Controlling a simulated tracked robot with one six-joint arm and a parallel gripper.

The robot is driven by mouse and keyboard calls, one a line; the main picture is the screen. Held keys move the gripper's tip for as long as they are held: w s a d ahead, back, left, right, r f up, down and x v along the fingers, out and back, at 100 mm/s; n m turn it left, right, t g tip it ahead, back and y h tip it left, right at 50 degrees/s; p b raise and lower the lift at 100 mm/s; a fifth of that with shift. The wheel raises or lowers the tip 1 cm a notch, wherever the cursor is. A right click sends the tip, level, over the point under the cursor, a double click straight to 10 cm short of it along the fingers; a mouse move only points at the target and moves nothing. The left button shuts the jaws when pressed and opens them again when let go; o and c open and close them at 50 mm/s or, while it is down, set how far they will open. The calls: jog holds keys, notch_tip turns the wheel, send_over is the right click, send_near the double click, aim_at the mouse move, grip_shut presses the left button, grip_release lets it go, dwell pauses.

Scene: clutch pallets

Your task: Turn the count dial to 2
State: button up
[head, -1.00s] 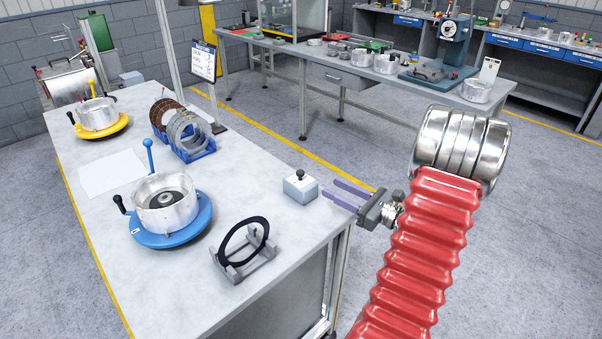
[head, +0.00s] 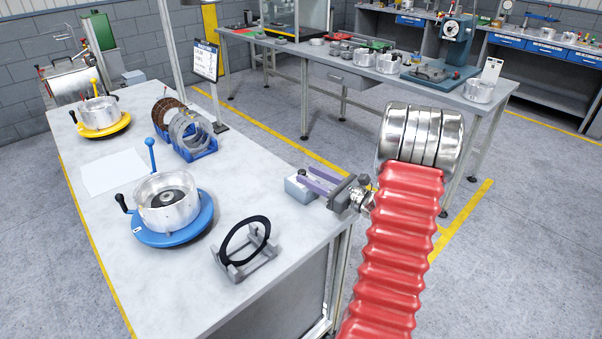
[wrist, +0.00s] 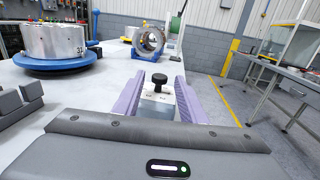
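The count dial is a black knob (wrist: 158,82) on top of a small grey box (wrist: 157,106). In the wrist view the knob stands upright between my two purple fingers, a little beyond or level with their tips; exact depth is hard to tell. My gripper (head: 312,180) is open, with a gap on both sides of the knob. The markings on the box top are too small to read.
On the bench (head: 200,262) are a blue turntable (head: 172,238) with a metal drum, a black ring on a grey stand (head: 240,268), a blue rack (head: 196,155) of rings and a yellow turntable (head: 103,130). Clear floor lies right of the bench.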

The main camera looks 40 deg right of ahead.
aim_at(305, 174)
jog(key=shift+w+a, duration=0.2)
jog(key=shift+w, duration=0.8)
jog(key=shift+w+a, duration=0.15)
jog(key=shift+w, duration=0.8)
jog(key=shift+c, duration=0.2)
jog(key=c, duration=0.9)
jog(key=shift+a, duration=0.2)
grip_shut()
jog(key=shift+d, duration=0.1)
